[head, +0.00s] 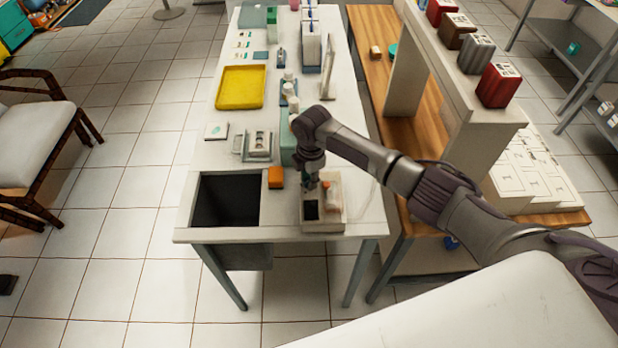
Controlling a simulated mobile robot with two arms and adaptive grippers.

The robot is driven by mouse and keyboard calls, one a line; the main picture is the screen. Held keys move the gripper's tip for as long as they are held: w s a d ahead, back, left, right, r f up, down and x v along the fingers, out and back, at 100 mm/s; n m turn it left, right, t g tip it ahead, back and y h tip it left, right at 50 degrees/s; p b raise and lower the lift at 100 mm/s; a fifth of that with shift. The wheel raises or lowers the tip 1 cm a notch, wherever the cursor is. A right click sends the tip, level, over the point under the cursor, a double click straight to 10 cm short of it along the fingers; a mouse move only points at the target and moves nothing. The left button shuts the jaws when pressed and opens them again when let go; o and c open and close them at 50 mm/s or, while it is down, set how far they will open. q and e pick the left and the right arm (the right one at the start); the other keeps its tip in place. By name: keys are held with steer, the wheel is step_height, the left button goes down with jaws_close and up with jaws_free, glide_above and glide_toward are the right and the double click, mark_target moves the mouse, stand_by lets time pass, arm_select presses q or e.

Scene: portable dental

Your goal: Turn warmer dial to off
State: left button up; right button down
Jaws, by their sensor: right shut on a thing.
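A small cream box-like unit (338,222), which looks like the warmer, sits at the near right corner of the white table. It has a dark square inset on its top and a small reddish part beside the gripper. My right gripper (312,184) points down at the unit's back left part. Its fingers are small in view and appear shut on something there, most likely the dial. The dial itself is hidden by the gripper, so its setting cannot be read. My left gripper is not in view.
An orange block (276,177) and a dark open bin (227,200) are left of the unit. A small device (258,145), several bottles and a yellow tray (241,87) stand farther back. A wooden bench (404,130) with a raised shelf is to the right.

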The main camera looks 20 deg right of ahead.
steer(key=shift+n, duration=0.3)
steer(key=c, duration=0.9)
jaws_free()
